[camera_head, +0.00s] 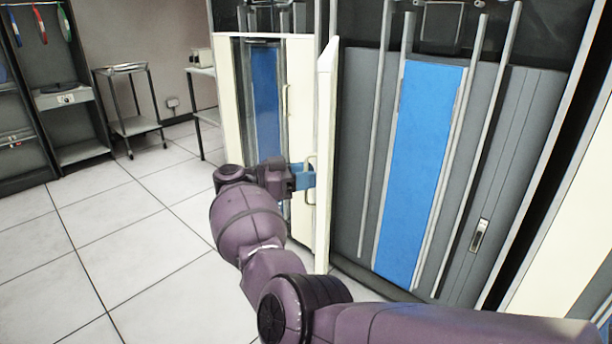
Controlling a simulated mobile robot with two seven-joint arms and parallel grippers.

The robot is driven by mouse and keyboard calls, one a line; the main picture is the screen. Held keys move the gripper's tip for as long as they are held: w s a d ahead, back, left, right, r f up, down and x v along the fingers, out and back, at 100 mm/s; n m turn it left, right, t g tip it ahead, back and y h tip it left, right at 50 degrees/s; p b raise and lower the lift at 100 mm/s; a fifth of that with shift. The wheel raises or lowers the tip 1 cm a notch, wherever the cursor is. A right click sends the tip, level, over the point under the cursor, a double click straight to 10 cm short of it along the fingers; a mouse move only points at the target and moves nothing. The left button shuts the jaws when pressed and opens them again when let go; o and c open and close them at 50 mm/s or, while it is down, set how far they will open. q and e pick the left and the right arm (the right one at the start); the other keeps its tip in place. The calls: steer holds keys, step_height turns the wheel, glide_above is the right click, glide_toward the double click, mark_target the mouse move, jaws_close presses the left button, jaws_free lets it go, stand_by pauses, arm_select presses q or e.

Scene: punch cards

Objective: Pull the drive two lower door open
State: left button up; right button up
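A cream lower door (326,110) stands swung out from a tall tape-drive cabinet and shows narrow, nearly edge-on. Its pale handle (310,160) is on the face turned left. My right gripper (306,176) is at this handle, with its blue fingertips against or just beside it. The fingers overlap the handle, so I cannot tell whether they grip it. My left gripper is not in view.
To the right, the cabinet's interior shows a blue panel (418,160) between grey rails. Another cabinet with a blue panel (265,100) and cream frame stands left of the door. A small cart (137,125) and dark shelving (75,150) stand farther left. The tiled floor (110,240) is clear.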

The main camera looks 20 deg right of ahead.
steer(key=shift+a+f, duration=0.1)
steer(key=shift+a, duration=0.05)
steer(key=w+a+b, duration=0.1)
steer(key=a, duration=0.6)
steer(key=shift+b, duration=0.35)
steer(key=shift+a, duration=0.1)
